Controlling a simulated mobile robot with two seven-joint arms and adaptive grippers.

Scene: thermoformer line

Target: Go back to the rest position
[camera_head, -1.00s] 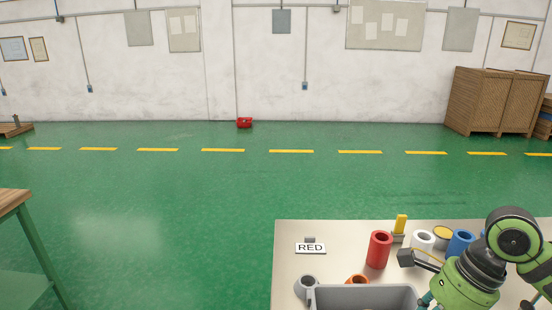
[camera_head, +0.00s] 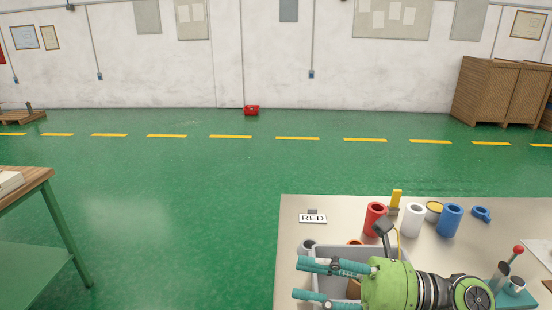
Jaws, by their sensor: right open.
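My right gripper (camera_head: 299,279) is low in the head view, at the near side of the beige table (camera_head: 300,240). Its two teal fingers are spread apart and point left, with nothing seen between them. The gripper and its arm cover much of a grey bin (camera_head: 345,254). My left gripper is not in view.
Red (camera_head: 375,218), white (camera_head: 412,220) and blue (camera_head: 449,219) hollow cylinders stand behind my right gripper. A red-knobbed lever device (camera_head: 514,280) is at right. Green floor lies open beyond.

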